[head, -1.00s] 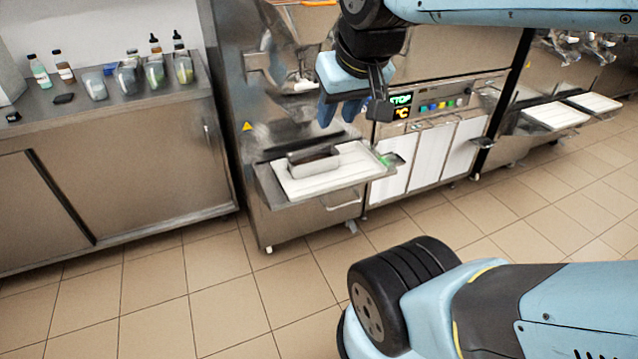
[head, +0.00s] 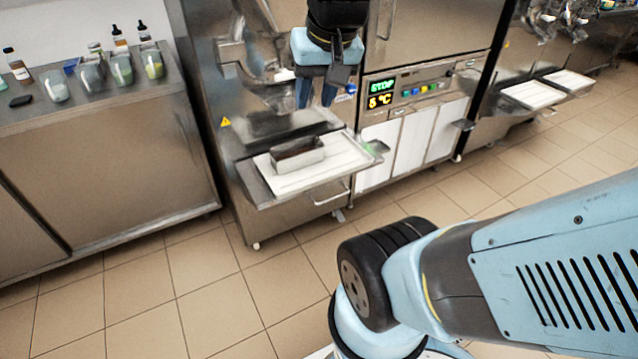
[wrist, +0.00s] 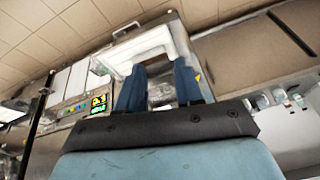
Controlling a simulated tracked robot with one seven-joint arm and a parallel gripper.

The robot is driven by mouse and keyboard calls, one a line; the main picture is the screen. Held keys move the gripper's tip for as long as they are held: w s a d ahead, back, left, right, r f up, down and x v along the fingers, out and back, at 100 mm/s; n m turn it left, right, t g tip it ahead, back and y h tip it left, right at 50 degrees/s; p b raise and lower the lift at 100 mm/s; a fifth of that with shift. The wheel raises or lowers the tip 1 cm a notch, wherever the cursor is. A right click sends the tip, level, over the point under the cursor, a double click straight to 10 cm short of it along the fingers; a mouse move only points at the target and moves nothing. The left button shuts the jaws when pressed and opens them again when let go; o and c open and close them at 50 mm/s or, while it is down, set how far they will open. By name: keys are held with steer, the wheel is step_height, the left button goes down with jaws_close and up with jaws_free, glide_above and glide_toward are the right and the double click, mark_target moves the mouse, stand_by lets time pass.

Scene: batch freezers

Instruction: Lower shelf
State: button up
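A metal shelf with a white board (head: 343,158) juts from the front of the left freezer machine (head: 215,80) in the head view. A metal pan (head: 312,157) with a dark inside stands on its left part. The white board shows near the top of the wrist view (wrist: 150,45), beyond my fingers. My gripper (head: 317,98) has blue fingers pointing down, in front of the machine and above the pan in the picture. The fingers are apart with nothing visible between them. In the wrist view my gripper (wrist: 159,85) also shows a clear gap.
A control panel (head: 410,92) with a lit display is right of the shelf, above white panels. A steel counter (head: 120,160) with bottles and containers stands left. Another machine with white-topped shelves (head: 533,95) is at right. Tiled floor in front is clear.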

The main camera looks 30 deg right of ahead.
steer(key=w+d+f+m+g+y, duration=0.2)
steer(key=w+d+f+m+g, duration=0.1)
steer(key=w+f+m, duration=0.3)
steer(key=m+y, duration=1)
steer(key=m, duration=0.7)
glide_above(333, 198)
steer(key=s, duration=0.4)
step_height(333, 198, down, 24)
steer(key=s+d+f+m+t+y, duration=0.1)
steer(key=d+f+m+t, duration=0.25)
steer(key=f+m, duration=0.4)
steer(key=s+d+f+m+t, duration=0.25)
steer(key=f+m+t, duration=0.25)
steer(key=f, duration=0.5)
steer(key=s+d+f+m+t+y, duration=0.1)
steer(key=d+f+m+t, duration=0.3)
steer(key=f+m, duration=0.3)
steer(key=shift+n, duration=0.75)
steer(key=x, duration=0.4)
steer(key=f+x, duration=0.1)
steer(key=x, duration=0.8)
steer(key=shift+a+f, duration=0.2)
steer(key=shift+f, duration=0.2)
jaws_close()
